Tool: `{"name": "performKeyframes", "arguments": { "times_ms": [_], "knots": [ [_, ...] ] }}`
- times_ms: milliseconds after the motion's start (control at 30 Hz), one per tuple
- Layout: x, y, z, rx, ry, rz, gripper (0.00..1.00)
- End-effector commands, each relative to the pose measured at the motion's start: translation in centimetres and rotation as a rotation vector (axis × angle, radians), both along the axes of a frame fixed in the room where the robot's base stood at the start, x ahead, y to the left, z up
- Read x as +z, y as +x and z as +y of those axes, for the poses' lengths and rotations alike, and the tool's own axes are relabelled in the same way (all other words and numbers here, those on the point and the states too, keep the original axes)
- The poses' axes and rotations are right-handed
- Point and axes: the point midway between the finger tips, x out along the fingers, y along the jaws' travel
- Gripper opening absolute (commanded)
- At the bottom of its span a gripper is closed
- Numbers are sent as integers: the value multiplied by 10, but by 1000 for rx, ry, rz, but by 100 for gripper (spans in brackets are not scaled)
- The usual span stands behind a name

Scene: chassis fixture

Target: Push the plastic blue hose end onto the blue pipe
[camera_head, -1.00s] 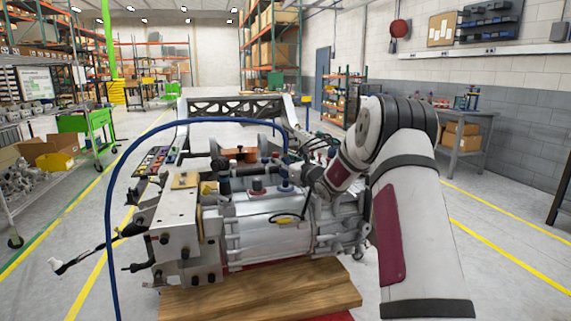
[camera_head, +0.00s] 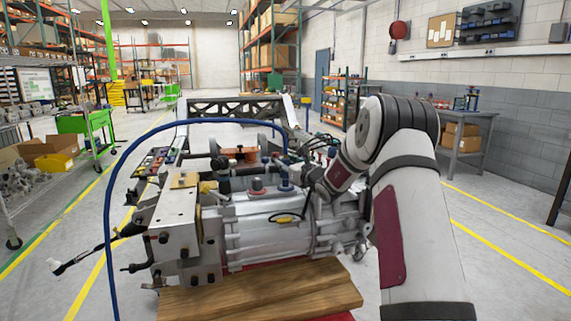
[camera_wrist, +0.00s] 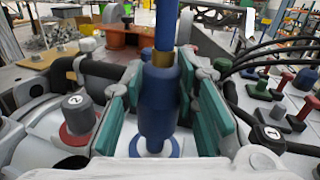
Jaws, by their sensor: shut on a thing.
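The blue hose (camera_head: 110,200) arches from the lower left over the machine and comes down to its top. In the wrist view the hose (camera_wrist: 166,25) runs straight down through a brass-coloured collar (camera_wrist: 162,58) into a thick dark blue hose end (camera_wrist: 158,100). The hose end stands upright over the blue pipe's round base (camera_wrist: 155,147), in line with it. The join is hard to make out, so I cannot tell how deep it sits. My gripper (camera_wrist: 160,112) has its teal pads on both sides of the hose end and is shut on it. In the head view my gripper (camera_head: 297,174) is small and partly hidden.
A grey cap marked 2 on a red base (camera_wrist: 78,118) stands left of the hose end. Another numbered cap (camera_wrist: 268,137) is at the right. Black cables (camera_wrist: 262,55) and several coloured fittings lie behind. A wooden board (camera_head: 260,290) is in front of the machine.

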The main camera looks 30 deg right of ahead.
Motion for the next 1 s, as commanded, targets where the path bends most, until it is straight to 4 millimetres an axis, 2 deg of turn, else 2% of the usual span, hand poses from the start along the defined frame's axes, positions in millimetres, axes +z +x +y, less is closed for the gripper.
{"name": "performKeyframes", "arguments": {
  "times_ms": [500, 1000],
  "knots": [
    [-20, 0, 0, -1, 0, 0, 0],
    [-21, 0, 0, 0, 0, -1, 0]
  ]
}}
